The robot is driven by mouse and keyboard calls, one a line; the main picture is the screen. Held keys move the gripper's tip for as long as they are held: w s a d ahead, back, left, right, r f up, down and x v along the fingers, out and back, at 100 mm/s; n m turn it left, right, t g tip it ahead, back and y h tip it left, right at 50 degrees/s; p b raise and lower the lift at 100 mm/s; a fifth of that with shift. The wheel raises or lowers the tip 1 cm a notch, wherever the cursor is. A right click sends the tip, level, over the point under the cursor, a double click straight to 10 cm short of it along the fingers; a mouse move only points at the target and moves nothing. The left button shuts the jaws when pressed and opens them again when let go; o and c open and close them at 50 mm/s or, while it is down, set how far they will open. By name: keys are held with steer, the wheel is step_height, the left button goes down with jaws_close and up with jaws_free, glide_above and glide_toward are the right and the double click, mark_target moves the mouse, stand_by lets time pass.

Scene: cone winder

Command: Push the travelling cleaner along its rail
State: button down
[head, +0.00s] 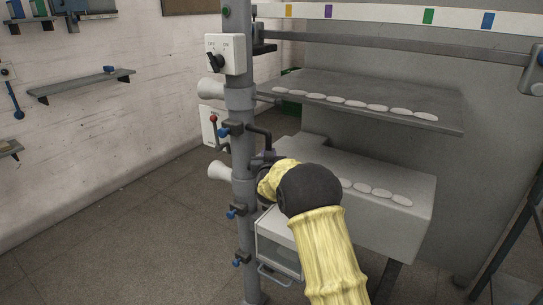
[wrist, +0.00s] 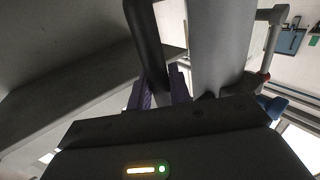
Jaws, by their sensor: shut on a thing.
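A tall grey post with white trumpet nozzles, apparently the travelling cleaner (head: 241,128), stands at the left end of the machine. A dark bar handle (head: 264,132) juts from its right side. My gripper (head: 268,155) is at this handle, mostly hidden by my yellow-sleeved arm. In the wrist view, its purple fingers (wrist: 161,88) are shut around the dark handle (wrist: 147,40), beside the thick grey post (wrist: 220,45). A grey rail (head: 400,46) runs right from near the post's top to an end bracket (head: 535,70).
Machine shelves (head: 370,94) with rows of white discs extend right of the post. A clear-fronted box (head: 280,240) hangs low beside it. A white switch box (head: 226,54) is on the post. Open floor (head: 110,235) lies left, before a wall shelf (head: 82,86).

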steer(key=c, duration=1.3)
jaws_free()
steer(key=shift+d, duration=0.1)
steer(key=shift+c, duration=0.2)
steer(key=shift+s, duration=0.1)
steer(key=s+b, duration=0.3)
steer(key=s, duration=1.4)
steer(key=shift+a, duration=0.4)
steer(key=shift+s, duration=0.15)
